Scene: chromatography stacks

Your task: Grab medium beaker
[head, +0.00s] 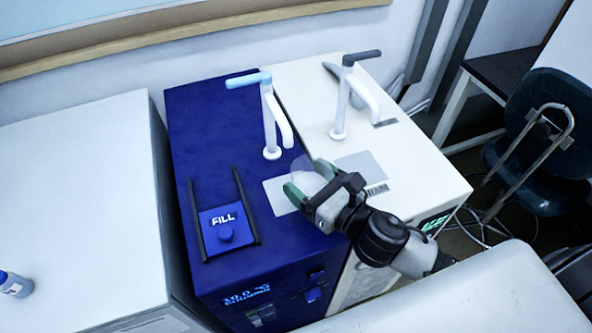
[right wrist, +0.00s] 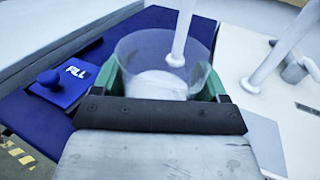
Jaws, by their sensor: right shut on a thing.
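A clear beaker (right wrist: 160,52) sits between the green fingers of my right gripper (right wrist: 163,82) in the right wrist view. The gripper is shut around its sides. In the head view the right gripper (head: 308,190) is over the light square pad (head: 277,196) on the blue cabinet, with the beaker (head: 303,168) showing faintly between its fingers. I cannot tell whether the beaker touches the pad. A white spout stands just behind the beaker. My left gripper is not in view.
The blue cabinet (head: 205,130) has a FILL panel (head: 224,229) and a blue-handled tap (head: 268,115). The white cabinet (head: 300,85) beside it has a dark-handled tap (head: 345,95). A bottle (head: 14,285) stands on the left white surface (head: 85,200). A chair (head: 545,120) is at right.

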